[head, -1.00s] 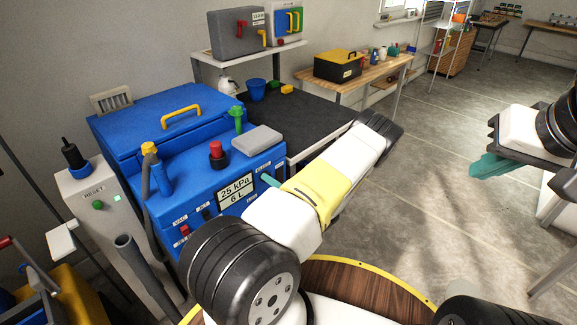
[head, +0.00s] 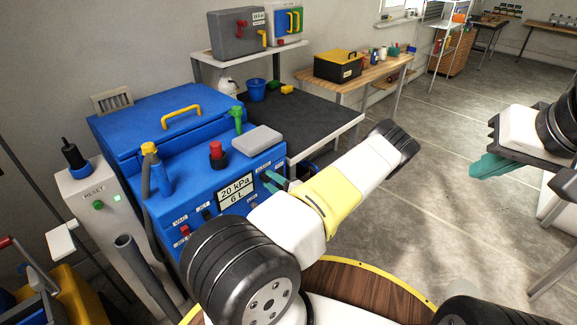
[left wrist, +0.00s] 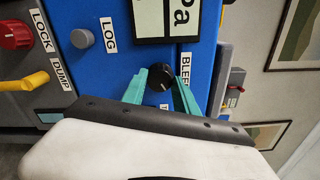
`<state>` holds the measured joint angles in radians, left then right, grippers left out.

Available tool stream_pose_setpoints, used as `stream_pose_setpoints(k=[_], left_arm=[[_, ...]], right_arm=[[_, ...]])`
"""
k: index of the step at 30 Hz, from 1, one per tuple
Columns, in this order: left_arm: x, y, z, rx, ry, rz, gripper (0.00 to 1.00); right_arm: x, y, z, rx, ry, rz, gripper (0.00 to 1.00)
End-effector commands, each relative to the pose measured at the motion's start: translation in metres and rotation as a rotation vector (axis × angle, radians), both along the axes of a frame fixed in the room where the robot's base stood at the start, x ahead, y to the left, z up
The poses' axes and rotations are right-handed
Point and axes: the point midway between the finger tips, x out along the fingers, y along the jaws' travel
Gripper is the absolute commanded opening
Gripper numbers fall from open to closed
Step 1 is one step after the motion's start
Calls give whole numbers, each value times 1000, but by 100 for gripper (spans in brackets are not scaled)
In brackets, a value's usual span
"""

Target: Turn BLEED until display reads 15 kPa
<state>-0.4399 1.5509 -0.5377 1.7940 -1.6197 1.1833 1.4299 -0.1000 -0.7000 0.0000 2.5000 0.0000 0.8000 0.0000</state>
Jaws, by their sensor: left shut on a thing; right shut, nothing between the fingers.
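The display (head: 236,192) on the front of the blue machine (head: 190,160) reads 20 kPa, with 6 L below it. In the left wrist view, the black BLEED knob (left wrist: 236,77) sits on the blue panel beside its BLEED label (left wrist: 186,68). My left gripper (left wrist: 174,84) has its teal fingers shut on the knob; in the head view its fingers (head: 272,181) reach the panel right of the display. My right gripper (head: 490,167) is shut and empty at the right, far from the machine.
In the left wrist view, a grey LOG button (left wrist: 82,39), a red LOCK knob (left wrist: 14,35) and a yellow DUMP lever (left wrist: 26,84) are near. A grey RESET box (head: 100,215) stands left of the machine.

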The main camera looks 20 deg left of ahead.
Motion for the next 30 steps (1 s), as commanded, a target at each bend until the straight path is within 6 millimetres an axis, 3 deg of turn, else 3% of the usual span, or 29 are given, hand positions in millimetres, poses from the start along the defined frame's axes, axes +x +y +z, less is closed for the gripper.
stream_pose_setpoints(k=[30], left_arm=[[1, -1, 0, 366, 891, -2, 0]], right_arm=[[0, 0, 0, 0, 0, 0, 0]])
